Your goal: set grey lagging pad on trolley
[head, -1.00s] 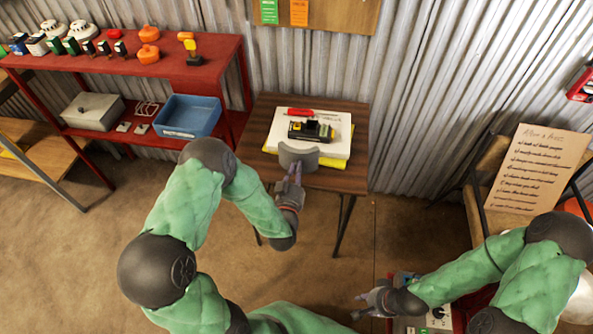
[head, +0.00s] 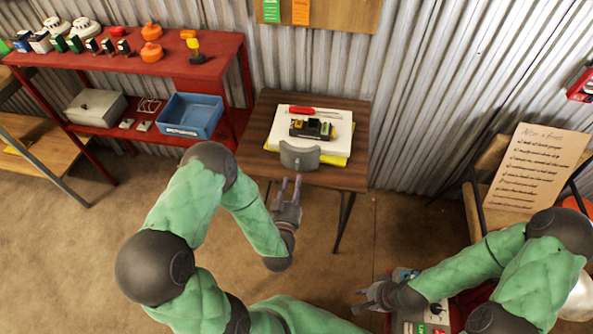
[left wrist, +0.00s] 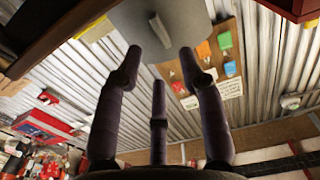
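The grey lagging pad (head: 299,156), a curved piece, stands at the front of the dark wood-topped table (head: 352,178), just before a white and yellow stack. My left gripper (head: 291,181) is in front of the table edge, apart from the pad, its fingers spread and empty. In the left wrist view the grey pad (left wrist: 197,18) shows beyond the open fingers (left wrist: 165,60). My right gripper (head: 358,301) is open and empty at the lower right, beside a red unit (head: 470,301) carrying small devices. I cannot tell which piece of furniture is the trolley.
The white slab (head: 283,127) bears a black-yellow device (head: 312,129) and a red tool (head: 306,111). A red shelf (head: 215,62) with a blue bin (head: 188,116) stands left. A chair with a written board (head: 537,168) stands right. Floor between is clear.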

